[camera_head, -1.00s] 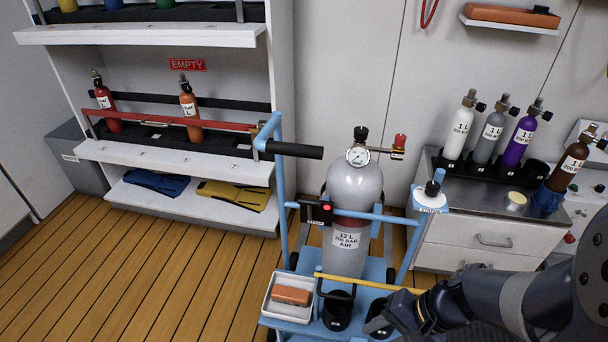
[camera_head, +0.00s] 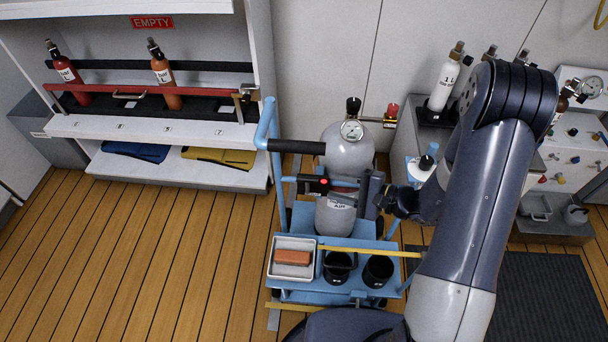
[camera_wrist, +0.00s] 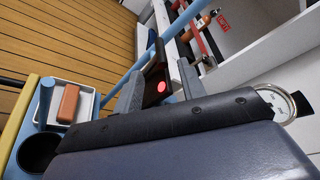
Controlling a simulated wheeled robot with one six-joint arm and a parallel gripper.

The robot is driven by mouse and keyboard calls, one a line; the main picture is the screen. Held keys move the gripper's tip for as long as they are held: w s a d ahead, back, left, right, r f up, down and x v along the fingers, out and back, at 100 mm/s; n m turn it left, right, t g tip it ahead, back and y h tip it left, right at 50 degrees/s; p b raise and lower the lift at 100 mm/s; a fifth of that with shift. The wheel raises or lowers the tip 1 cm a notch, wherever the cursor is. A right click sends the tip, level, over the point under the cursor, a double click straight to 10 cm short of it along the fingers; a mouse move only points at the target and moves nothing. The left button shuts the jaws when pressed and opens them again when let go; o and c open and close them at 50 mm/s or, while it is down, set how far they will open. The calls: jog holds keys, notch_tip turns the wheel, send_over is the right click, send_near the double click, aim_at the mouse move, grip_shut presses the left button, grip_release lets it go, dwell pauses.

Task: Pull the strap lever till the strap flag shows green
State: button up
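The strap box (camera_head: 314,185) is a small dark block on the cart's blue rail, at the front left of the grey cylinder (camera_head: 347,155). Its round flag (camera_head: 323,181) shows red, also in the wrist view (camera_wrist: 162,86). I cannot clearly tell the lever from the dark box (camera_wrist: 154,90). My gripper (camera_head: 370,192) is at the cylinder's right side, apart from the box in the head view. In the wrist view my two grey fingers (camera_wrist: 158,84) stand apart, with the box seen between them. Nothing is visibly held.
The blue cart carries a white tray (camera_head: 273,270) with an orange block (camera_head: 292,257) and black cups (camera_head: 378,271). A yellow bar (camera_head: 350,251) crosses its front. A black handle (camera_head: 297,147) juts out at left. The bench with bottles (camera_head: 442,78) is behind my arm.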

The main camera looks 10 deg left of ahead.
aim_at(313, 181)
jog(key=x, duration=0.9)
jog(key=shift+a+f, duration=0.1)
jog(key=shift+a, duration=0.1)
jog(key=shift+c, duration=0.3)
grip_shut()
jog(key=shift+w, duration=0.1)
